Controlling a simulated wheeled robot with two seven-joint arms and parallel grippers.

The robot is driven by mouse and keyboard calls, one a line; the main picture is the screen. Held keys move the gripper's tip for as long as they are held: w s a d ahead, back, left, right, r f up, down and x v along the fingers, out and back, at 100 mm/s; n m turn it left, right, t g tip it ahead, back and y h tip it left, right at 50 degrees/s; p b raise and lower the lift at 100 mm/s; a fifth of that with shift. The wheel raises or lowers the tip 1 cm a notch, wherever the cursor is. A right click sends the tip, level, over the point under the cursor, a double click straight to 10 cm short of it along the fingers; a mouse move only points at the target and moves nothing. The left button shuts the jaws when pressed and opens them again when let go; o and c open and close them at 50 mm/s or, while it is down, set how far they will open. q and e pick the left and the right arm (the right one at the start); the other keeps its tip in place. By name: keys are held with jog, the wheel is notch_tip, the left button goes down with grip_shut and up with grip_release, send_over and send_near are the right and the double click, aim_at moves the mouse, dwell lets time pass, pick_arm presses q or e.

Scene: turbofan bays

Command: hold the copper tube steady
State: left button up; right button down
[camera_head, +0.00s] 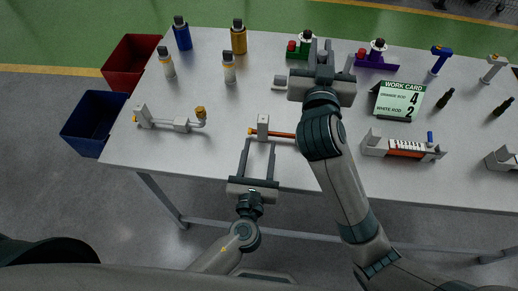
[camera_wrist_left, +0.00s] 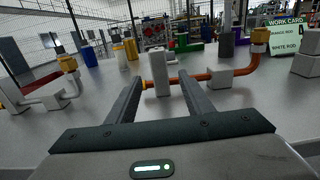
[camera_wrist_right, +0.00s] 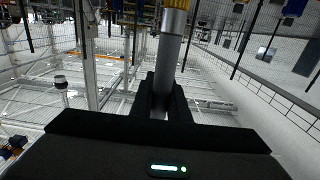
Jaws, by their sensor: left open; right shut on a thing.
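The copper tube (camera_head: 284,135) lies low over the table, held by a pale upright block (camera_head: 263,127). My right arm hides its right part in the head view. In the left wrist view the copper tube (camera_wrist_left: 214,75) runs right through a second pale block (camera_wrist_left: 219,78) and bends up to a capped end (camera_wrist_left: 261,36). My left gripper (camera_head: 259,143) is open, its fingers either side of the upright block and apart from it. My right gripper (camera_head: 320,56) is raised over the table, shut on a grey cylindrical thing (camera_wrist_right: 172,48) with a yellow end.
Another fixture with a pale pipe (camera_head: 160,124) stands on the left. Several bottles (camera_head: 238,38) stand at the back. A work card (camera_head: 400,100) and a fixture with a reddish-orange part (camera_head: 402,147) are on the right. Red (camera_head: 128,68) and blue (camera_head: 92,120) bins flank the table's left edge.

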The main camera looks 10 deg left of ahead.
aim_at(265, 117)
pick_arm(q)
jog(key=shift+w, duration=0.1)
jog(key=shift+w, duration=5.95)
grip_shut()
